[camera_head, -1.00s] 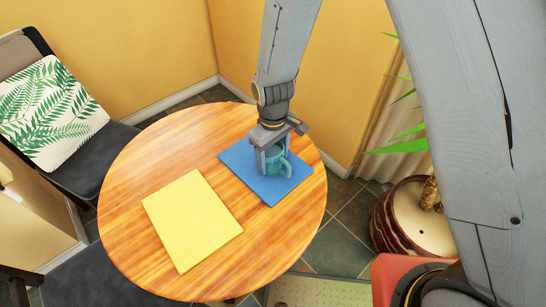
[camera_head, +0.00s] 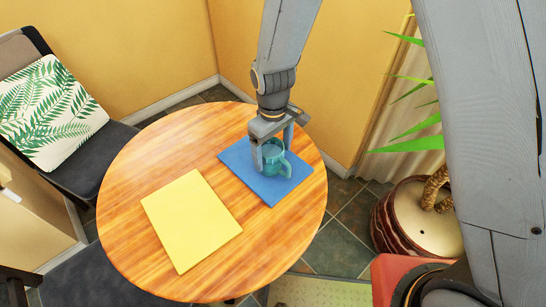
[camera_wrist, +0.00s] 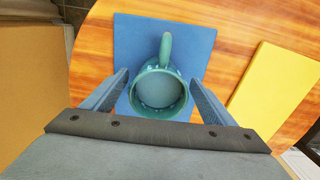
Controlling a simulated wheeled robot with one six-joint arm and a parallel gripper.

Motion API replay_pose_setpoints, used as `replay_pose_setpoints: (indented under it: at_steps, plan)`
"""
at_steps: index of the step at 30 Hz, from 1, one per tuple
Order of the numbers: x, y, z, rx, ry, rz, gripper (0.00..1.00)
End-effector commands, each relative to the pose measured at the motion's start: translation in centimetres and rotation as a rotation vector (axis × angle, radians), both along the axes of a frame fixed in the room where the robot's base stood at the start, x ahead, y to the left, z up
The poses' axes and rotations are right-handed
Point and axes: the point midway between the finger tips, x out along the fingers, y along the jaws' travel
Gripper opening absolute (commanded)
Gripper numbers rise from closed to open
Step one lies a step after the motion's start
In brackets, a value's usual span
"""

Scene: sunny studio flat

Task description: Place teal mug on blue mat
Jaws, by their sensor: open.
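The teal mug (camera_head: 274,160) stands upright on the blue mat (camera_head: 269,193), on the round wooden table. In the wrist view the mug (camera_wrist: 159,91) shows from above, its handle pointing to the top of the picture, with the blue mat (camera_wrist: 135,45) under it. My gripper (camera_head: 272,150) is open at the mug, slightly above the mat. In the wrist view my gripper's fingers (camera_wrist: 160,95) stand on either side of the mug with gaps between them and its wall. Part of the mug is hidden behind a finger in the head view.
A yellow mat (camera_head: 192,222) lies on the wooden table (camera_head: 130,190) to the left of the blue mat. A dark chair with a leaf-patterned cushion (camera_head: 47,115) stands at the left. A potted plant (camera_head: 415,220) stands on the floor at the right.

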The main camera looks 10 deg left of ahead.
Motion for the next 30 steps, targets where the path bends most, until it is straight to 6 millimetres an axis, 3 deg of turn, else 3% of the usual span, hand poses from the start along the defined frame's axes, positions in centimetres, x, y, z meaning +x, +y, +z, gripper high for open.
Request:
replay_pose_setpoints:
  at_steps: [9,15,30]
  plan:
    - [0.1,0.1,5.8,0.003,-0.003,0.0,0.79]
    - [0.1,0.0,8.3,0.001,-0.002,0.0,0.79]
    - [0.0,0.0,9.2,0.0,0.0,0.0,0.79]
